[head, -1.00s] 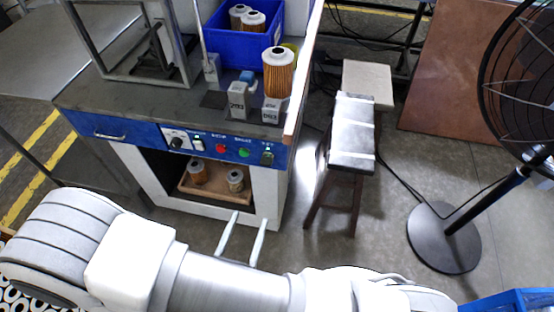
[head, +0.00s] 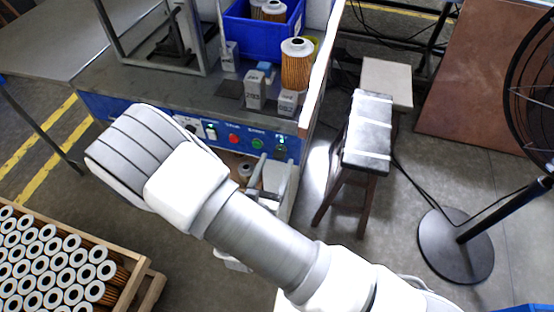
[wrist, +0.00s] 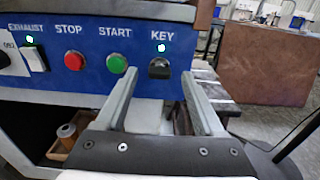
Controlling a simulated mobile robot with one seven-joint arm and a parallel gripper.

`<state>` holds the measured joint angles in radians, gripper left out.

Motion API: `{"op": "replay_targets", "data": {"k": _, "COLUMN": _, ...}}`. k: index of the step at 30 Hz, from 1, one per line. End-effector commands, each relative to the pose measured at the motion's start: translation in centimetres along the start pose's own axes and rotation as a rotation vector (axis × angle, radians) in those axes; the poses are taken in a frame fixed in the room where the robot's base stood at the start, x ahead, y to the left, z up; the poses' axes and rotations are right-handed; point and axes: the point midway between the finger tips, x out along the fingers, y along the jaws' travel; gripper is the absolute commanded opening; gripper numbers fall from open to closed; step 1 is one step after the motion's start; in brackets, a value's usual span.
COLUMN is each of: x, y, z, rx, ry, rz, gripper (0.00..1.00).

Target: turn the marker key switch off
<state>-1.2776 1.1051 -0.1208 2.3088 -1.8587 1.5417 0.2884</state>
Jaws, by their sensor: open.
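The key switch (wrist: 159,69) is a dark knob under the label KEY on the blue control panel (wrist: 95,75). A small green light (wrist: 161,48) glows above it. In the head view the switch (head: 281,149) sits at the panel's right end. My gripper (wrist: 157,85) is open and empty. Its two fingers point at the panel, with the switch between the fingertips in the wrist view. The fingers look just short of the panel; I cannot tell the exact gap. In the head view my gripper (head: 274,166) is partly hidden by my arm.
Left of the key are the green START button (wrist: 117,64), red STOP button (wrist: 74,60) and EXHAUST switch (wrist: 33,59). A filter cartridge (head: 296,65) stands on the bench top. A stool (head: 368,135) and fan (head: 455,245) are to the right.

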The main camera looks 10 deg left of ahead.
Motion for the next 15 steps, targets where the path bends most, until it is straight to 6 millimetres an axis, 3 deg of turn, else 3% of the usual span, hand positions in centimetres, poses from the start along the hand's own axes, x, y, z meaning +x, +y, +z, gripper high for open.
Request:
{"op": "replay_targets", "data": {"k": 6, "x": 1.9, "y": 0.0, "z": 0.0, "rx": 0.000, "ry": -0.001, "rz": -0.001, "gripper": 0.70}}
{"op": "replay_targets", "data": {"k": 15, "x": 2.0, "y": 0.0, "z": 0.0, "rx": 0.000, "ry": 0.000, "rz": 0.001, "gripper": 0.70}}
